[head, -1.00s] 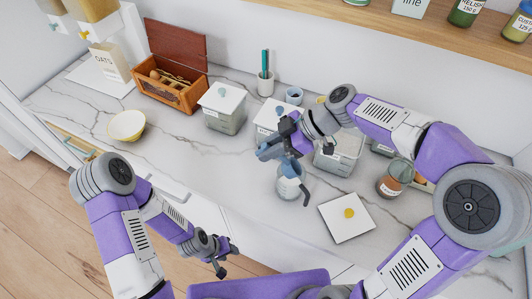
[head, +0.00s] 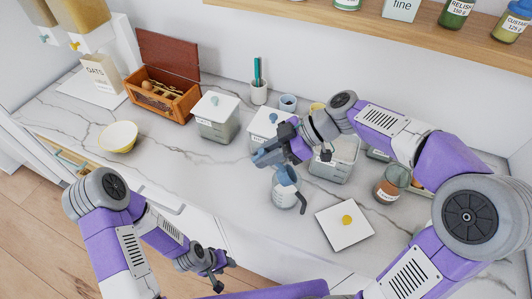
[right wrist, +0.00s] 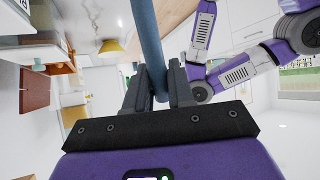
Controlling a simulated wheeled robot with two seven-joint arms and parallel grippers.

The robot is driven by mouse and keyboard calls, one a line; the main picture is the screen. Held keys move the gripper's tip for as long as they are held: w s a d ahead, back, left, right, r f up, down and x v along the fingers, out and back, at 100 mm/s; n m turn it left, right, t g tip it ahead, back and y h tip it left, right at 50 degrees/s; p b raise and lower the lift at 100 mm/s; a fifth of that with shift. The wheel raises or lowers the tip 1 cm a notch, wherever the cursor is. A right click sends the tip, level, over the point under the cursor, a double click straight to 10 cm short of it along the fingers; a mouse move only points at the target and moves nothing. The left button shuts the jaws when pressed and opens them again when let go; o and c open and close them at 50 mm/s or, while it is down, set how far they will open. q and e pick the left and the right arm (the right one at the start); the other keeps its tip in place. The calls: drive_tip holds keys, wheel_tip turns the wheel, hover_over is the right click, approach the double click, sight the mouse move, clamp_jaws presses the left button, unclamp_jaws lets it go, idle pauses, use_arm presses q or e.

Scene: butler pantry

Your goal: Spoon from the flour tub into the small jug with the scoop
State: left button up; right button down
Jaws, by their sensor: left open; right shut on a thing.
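My right gripper (head: 283,153) is shut on the blue-grey scoop (head: 287,174), above the small jug. The scoop's handle shows between the fingers in the right wrist view (right wrist: 148,45). The scoop's bowl is at the jug's mouth; its contents cannot be made out. The small glass jug (head: 284,197) with a dark handle stands upright near the counter's front edge. The open tub of pale flour (head: 336,166) stands behind and right of it, partly hidden by my right arm. My left gripper (head: 218,275) is open and empty, low in front of the counter.
A square white lid with a yellow knob (head: 332,236) lies right of the jug. Lidded tubs (head: 215,128) stand behind. A brown jar (head: 388,188) is at the right, a wooden box (head: 165,100) and yellow bowl (head: 119,138) at the left. The counter's left middle is clear.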

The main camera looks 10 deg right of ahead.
drive_tip(key=shift+r+p, duration=1.25)
drive_tip(key=shift+r, duration=1.8)
drive_tip(key=shift+f, duration=0.1)
